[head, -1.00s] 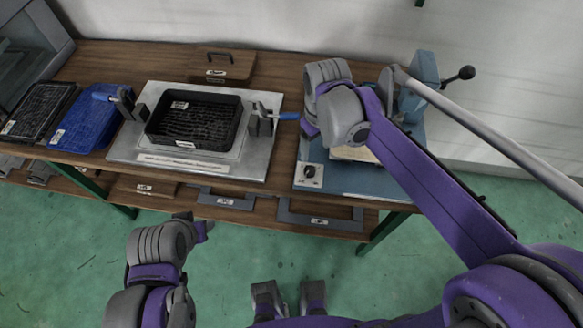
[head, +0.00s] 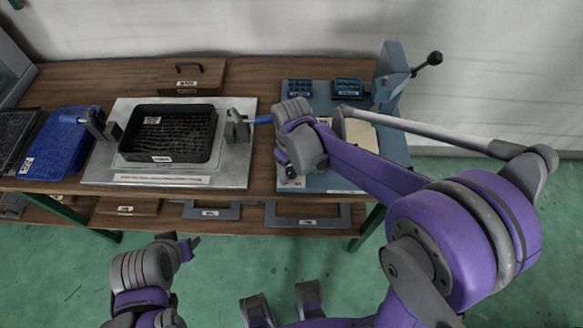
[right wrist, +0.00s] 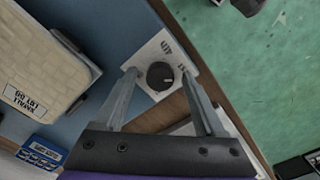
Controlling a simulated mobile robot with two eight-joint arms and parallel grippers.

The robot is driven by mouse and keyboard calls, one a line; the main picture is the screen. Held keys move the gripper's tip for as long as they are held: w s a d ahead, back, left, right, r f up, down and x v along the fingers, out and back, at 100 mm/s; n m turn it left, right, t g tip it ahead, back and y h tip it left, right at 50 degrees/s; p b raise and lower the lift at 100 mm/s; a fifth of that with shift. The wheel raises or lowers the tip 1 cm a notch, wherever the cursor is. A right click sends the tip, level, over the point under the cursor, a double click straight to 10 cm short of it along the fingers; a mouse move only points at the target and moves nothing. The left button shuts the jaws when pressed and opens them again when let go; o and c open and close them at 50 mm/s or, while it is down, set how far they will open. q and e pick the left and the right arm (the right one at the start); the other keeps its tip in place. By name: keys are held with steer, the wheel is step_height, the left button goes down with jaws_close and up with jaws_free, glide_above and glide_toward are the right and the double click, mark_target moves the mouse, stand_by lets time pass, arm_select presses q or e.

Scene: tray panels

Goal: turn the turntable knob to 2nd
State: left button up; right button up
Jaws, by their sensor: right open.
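The dark round knob (right wrist: 160,76) sits on a white label plate (right wrist: 150,50) on the blue base. A short light mark on it seems to point right in the right wrist view, towards small lettering I cannot read surely. My right gripper (right wrist: 158,70) is open, with one finger on each side of the knob in that view; I see no clear contact. In the head view my right gripper (head: 288,160) is over the front left of the blue base (head: 335,182), and the knob is hidden. My left gripper (head: 190,244) is low in front of the bench, its jaws unclear.
A beige labelled panel (right wrist: 40,65) lies on the blue base beside the right gripper. A black tray (head: 170,135) sits on a metal plate (head: 110,172) to the left. A blue tray (head: 58,150) is further left. A lever (head: 430,60) rises at the back right.

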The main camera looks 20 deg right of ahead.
jaws_close()
stand_by(0.4)
steer(key=shift+m, duration=0.3)
steer(key=m+b, duration=0.1)
steer(key=m, duration=0.9)
steer(key=shift+m, duration=0.3)
steer(key=m, duration=0.5)
steer(key=shift+b, duration=0.4)
steer(key=m, duration=0.5)
steer(key=shift+m, duration=0.4)
